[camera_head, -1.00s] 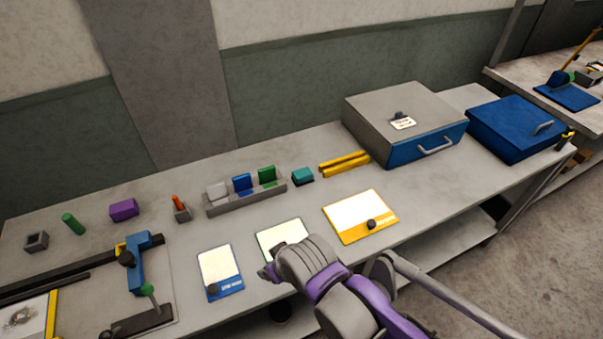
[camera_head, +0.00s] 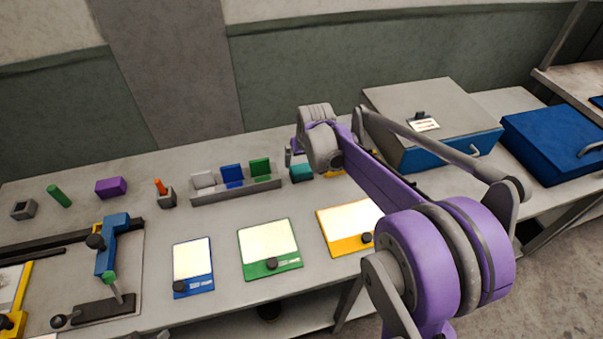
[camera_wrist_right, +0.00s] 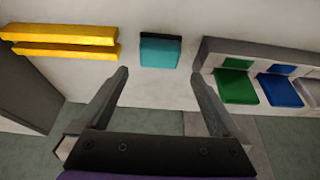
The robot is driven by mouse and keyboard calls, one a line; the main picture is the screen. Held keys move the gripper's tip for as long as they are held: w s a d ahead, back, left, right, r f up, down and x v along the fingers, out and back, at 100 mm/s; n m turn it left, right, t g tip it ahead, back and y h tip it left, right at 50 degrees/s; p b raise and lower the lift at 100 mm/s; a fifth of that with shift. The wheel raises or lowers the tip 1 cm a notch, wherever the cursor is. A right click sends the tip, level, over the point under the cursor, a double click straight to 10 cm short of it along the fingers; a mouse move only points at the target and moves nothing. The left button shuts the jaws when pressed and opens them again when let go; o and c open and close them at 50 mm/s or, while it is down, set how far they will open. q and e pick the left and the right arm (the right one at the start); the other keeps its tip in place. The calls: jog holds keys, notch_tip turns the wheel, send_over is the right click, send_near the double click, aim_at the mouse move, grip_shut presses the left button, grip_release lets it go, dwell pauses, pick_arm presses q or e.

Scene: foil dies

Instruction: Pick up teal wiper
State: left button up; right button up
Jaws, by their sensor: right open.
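The teal wiper (camera_head: 301,172) is a small teal block with a dark edge, lying on the grey bench just right of the rack. It also shows in the right wrist view (camera_wrist_right: 160,51), at the top centre. My right gripper (camera_wrist_right: 160,82) is open and empty, with the wiper ahead of its fingertips and roughly between their lines, not touching. In the head view my right arm reaches over the bench and its gripper (camera_head: 289,155) is beside the wiper, partly hidden by the wrist. My left gripper is not in view.
A grey rack (camera_head: 235,191) holds white, blue and green blocks to the wiper's left. Yellow bars (camera_wrist_right: 62,42) lie on its other side. A grey box (camera_head: 432,110) stands further right. Blue, green and yellow framed cards lie in front, with a blue clamp (camera_head: 108,250) at left.

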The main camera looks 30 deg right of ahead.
aim_at(301, 168)
jog(key=shift+x, duration=1.15)
jog(key=x, duration=0.5)
jog(key=shift+w+d+f, duration=0.1)
jog(key=shift+f, duration=0.2)
jog(key=c, duration=1.2)
jog(key=shift+o, duration=0.2)
notch_tip(301, 168, up, 10)
jog(key=shift+r+p, duration=0.1)
jog(key=shift+p, duration=0.2)
jog(key=o, duration=0.9)
jog(key=c, duration=0.7)
jog(key=shift+o, duration=0.2)
